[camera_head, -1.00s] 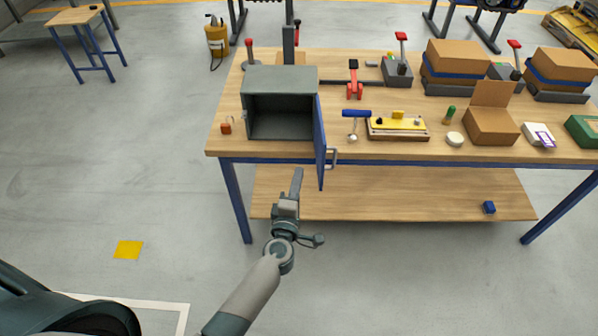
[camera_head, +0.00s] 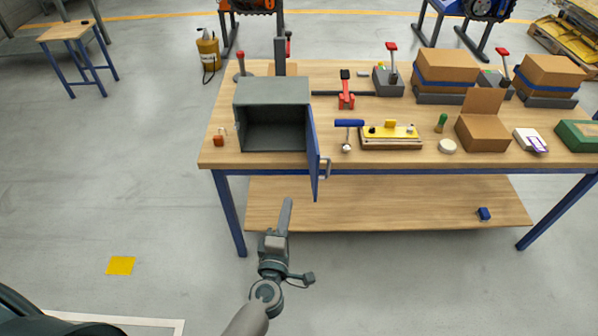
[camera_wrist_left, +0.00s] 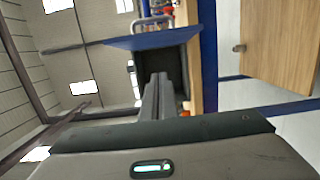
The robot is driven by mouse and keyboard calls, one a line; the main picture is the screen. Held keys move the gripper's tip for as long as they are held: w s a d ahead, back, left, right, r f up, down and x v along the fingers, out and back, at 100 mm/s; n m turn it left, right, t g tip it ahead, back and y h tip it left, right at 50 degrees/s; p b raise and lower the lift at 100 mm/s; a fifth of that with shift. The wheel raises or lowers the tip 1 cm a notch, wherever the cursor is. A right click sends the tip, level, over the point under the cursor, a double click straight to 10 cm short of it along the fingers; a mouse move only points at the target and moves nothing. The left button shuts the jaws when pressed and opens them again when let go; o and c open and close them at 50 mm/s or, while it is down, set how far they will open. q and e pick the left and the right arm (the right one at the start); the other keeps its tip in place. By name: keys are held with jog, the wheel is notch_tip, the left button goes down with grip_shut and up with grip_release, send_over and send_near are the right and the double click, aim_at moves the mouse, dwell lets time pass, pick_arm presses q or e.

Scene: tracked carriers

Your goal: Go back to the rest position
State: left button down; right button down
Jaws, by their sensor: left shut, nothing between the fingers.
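My left gripper (camera_head: 284,216) is in front of the workbench in the head view, below the grey cabinet and apart from it. It is shut and empty. In the left wrist view its fingers (camera_wrist_left: 157,92) lie together and point toward the cabinet. The grey cabinet (camera_head: 271,90) stands on the bench with its blue door (camera_head: 312,155) swung open toward me; its inside looks empty. My right gripper is not in view.
The wooden workbench (camera_head: 222,155) holds a blue-handled hammer (camera_head: 348,124), a yellow fixture (camera_head: 390,132) and several cardboard boxes (camera_head: 445,67). Floor to the left is mostly clear.

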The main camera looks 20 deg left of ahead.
pick_arm(q)
jog(key=s+d+f+m+g+h+b, duration=0.1)
jog(key=s+f+m+g, duration=0.35)
jog(key=f, duration=0.85)
jog(key=s+f+m+g+h, duration=0.15)
jog(key=s+f+m, duration=0.45)
jog(key=f, duration=0.6)
jog(key=s+d+f+m+g+h+b, duration=0.15)
jog(key=s+f+m, duration=0.4)
jog(key=f, duration=0.75)
jog(key=s+a+f+m+g, duration=0.2)
jog(key=s+f, duration=0.4)
jog(key=s, duration=0.5)
jog(key=s+a+f+m+g+y, duration=0.1)
jog(key=s+a+f+g, duration=0.3)
jog(key=s, duration=0.7)
jog(key=s+a+f+m+g, duration=0.2)
jog(key=s+a+f+g, duration=0.1)
jog(key=s+f, duration=0.5)
jog(key=s+a, duration=0.1)
jog(key=s, duration=0.2)
jog(key=shift+a+m+y, duration=0.3)
jog(key=shift+m+y, duration=0.1)
jog(key=shift+d, duration=0.1)
